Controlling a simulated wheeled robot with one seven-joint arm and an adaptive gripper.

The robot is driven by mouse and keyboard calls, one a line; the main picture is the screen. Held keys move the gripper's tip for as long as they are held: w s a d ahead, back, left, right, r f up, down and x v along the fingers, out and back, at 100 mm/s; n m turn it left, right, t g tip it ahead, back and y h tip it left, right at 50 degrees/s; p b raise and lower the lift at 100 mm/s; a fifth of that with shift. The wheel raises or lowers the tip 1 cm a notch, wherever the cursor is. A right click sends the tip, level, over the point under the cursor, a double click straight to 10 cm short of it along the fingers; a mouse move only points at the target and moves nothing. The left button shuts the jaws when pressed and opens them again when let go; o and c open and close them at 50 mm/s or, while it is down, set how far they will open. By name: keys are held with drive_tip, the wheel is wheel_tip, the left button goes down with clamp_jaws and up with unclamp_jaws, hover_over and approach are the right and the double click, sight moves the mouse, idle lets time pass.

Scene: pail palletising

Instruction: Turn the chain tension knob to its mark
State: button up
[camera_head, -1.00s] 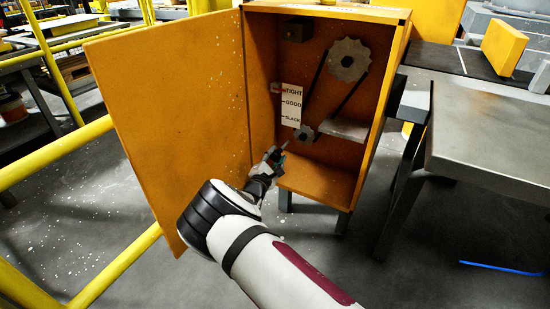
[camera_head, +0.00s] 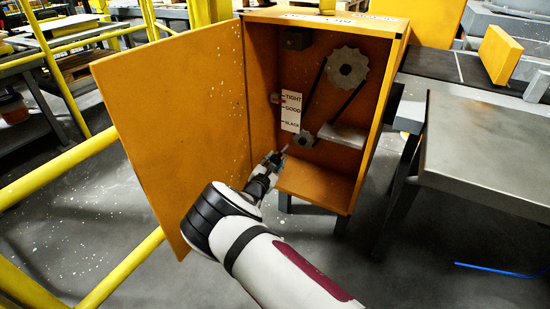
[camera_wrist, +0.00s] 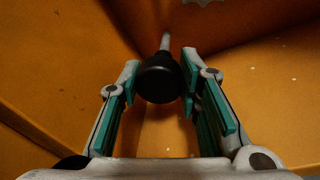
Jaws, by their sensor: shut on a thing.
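A black round knob (camera_wrist: 160,85) on a pale shaft sits between the teal-padded fingers of my gripper (camera_wrist: 160,74) in the wrist view. My gripper (camera_head: 277,158) reaches into the lower left of the open orange cabinet (camera_head: 320,184) in the head view. The knob is too small to make out there. A white label (camera_head: 291,112) on the back wall reads TIGHT, GOOD and SLACK from top to bottom. A small reddish pointer (camera_head: 276,98) shows at its left edge, close to TIGHT. A chain runs between a large grey sprocket (camera_head: 346,67) and a small sprocket (camera_head: 303,137).
The cabinet door (camera_head: 175,110) stands open on the left, close to my arm. A yellow rail (camera_head: 60,165) runs at far left. A grey-topped table (camera_head: 490,150) stands at right. A grey ledge (camera_head: 343,134) juts inside the cabinet.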

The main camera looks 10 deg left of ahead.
drive_tip(key=n+g, duration=0.1)
drive_tip(key=n, duration=0.4)
drive_tip(key=shift+n+h+p, duration=0.3)
drive_tip(key=shift+n+p, duration=0.1)
idle(0.4)
drive_tip(key=o, duration=1.1)
drive_tip(key=shift+o, duration=0.2)
drive_tip(key=shift+s+a, duration=0.1)
drive_tip(key=v, duration=1.1)
drive_tip(key=shift+s+a, duration=0.15)
drive_tip(key=shift+s, duration=0.25)
